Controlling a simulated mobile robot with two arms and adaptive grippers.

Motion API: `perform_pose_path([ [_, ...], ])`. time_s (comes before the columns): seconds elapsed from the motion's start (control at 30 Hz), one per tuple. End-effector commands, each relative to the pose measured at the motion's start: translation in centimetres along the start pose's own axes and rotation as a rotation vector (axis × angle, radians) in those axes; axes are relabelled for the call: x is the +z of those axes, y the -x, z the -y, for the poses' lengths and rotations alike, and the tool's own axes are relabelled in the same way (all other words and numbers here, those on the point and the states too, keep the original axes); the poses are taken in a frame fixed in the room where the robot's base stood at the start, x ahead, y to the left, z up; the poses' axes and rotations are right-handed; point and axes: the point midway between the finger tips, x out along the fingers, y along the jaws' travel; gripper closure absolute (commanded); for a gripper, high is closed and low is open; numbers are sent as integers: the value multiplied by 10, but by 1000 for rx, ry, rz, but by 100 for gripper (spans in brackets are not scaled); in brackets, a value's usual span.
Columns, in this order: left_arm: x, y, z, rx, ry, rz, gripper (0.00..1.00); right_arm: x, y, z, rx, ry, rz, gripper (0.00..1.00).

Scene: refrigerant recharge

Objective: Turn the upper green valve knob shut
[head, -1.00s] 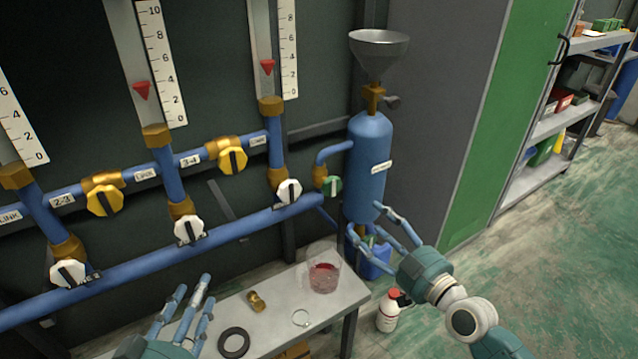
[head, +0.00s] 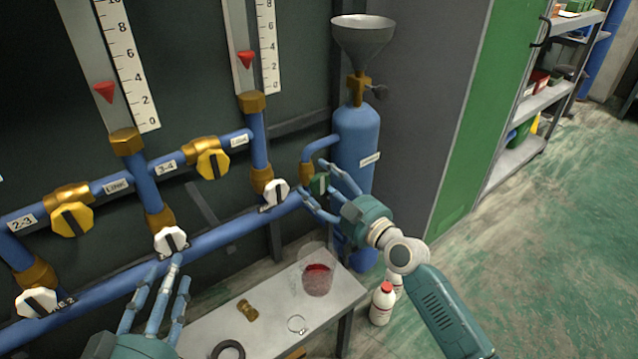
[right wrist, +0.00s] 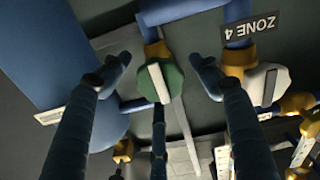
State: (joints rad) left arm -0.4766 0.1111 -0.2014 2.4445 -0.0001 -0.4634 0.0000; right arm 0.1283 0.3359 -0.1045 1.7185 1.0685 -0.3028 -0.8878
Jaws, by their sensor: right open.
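The green valve knob (head: 318,184) with a pale bar sits on a brass fitting beside the blue cylinder (head: 356,140). It also shows in the right wrist view (right wrist: 160,82), where its bar stands slightly tilted from upright. My right gripper (head: 325,192) is open, with its fingers around the knob in the head view. In the right wrist view the fingers (right wrist: 160,85) are spread to both sides of the knob, with gaps between. My left gripper (head: 155,305) is at the lower left, fingers spread and empty, in front of the lower blue pipe.
A white knob (head: 275,195) is just left of the green one. Yellow knobs (head: 212,163) sit on the upper pipe. A bench (head: 270,335) below holds a cup of red liquid (head: 317,280), a brass fitting (head: 247,310) and rings. A white bottle (head: 383,303) stands on the floor.

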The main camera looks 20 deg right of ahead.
Motion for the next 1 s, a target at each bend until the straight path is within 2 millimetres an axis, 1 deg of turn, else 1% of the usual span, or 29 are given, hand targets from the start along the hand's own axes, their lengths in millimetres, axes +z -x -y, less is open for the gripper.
perform_pose_path([
  [0.03, -2, 0, 0, 1, 0, -10, 60, 0, -4, 0, 0, -1, -2, 37],
  [0.13, -4, 0, -1, 1, 0, -20, 60, 0, -9, 1, -1, -1, 0, 37],
  [0.4, -5, 0, -1, 2, 1, -22, 60, 0, -9, 1, -2, -1, 0, 37],
  [0.47, -5, 0, -1, 2, 1, -22, 60, 0, -9, 1, -2, -1, 0, 49],
  [0.5, -5, 0, -1, 2, 1, -22, 60, 0, -9, 1, -2, -1, 0, 57],
  [0.63, -5, 0, -1, 2, 1, -22, 60, 0, -9, 1, -1, 0, 0, 82],
  [0.87, -5, 0, -1, 2, 1, -21, 60, -1, -9, 1, -1, -10, -1, 83],
  [1.0, -4, 0, -1, 1, 1, -14, 60, -2, -9, 1, -1, -46, -2, 83],
])
